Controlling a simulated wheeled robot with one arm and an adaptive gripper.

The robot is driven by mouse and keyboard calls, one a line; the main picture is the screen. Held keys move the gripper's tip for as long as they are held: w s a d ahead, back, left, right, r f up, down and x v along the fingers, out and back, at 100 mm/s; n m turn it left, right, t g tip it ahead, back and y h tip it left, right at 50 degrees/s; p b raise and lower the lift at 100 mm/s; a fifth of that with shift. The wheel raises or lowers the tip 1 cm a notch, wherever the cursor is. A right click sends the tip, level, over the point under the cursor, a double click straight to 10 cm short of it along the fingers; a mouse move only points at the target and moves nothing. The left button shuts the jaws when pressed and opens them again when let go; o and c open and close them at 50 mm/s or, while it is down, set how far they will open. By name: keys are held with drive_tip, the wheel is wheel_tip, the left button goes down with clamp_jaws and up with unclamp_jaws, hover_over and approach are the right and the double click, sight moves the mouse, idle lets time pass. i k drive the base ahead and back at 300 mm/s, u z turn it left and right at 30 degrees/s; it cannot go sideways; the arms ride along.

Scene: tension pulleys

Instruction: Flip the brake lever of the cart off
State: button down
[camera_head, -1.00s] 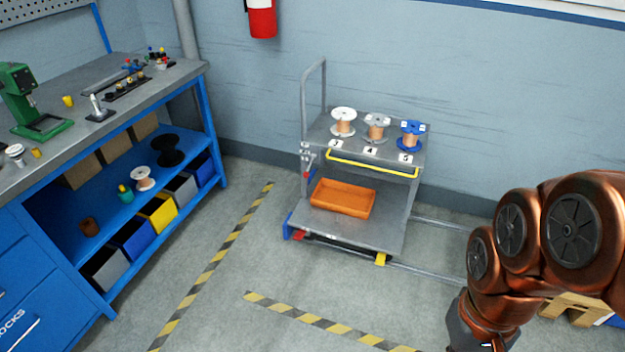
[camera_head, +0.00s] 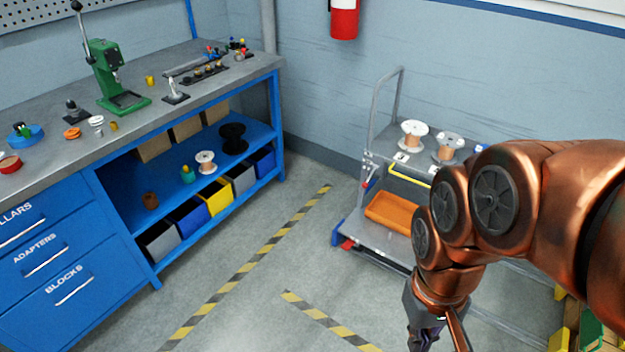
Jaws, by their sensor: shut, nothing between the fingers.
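The cart (camera_head: 368,232) is a grey two-deck trolley with a tall handle, standing by the wall right of centre. A small red part (camera_head: 347,244) shows low at its front left corner, beside a blue corner piece. More small red and blue parts (camera_head: 368,184) show on its left post. I cannot tell which of these is the brake lever or how it is set. My gripper (camera_head: 424,344) points down at the bottom edge, shut and empty, in front of the cart and apart from it. My arm hides the cart's right side.
Wire spools (camera_head: 413,134) stand on the cart's top deck, and an orange tray (camera_head: 390,212) lies on the lower one. A blue workbench (camera_head: 60,262) fills the left. Floor with striped tape (camera_head: 262,248) is clear between bench and cart.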

sight(365, 185)
drive_tip(key=u, duration=0.45)
drive_tip(key=i, duration=1.45)
drive_tip(key=z, duration=0.45)
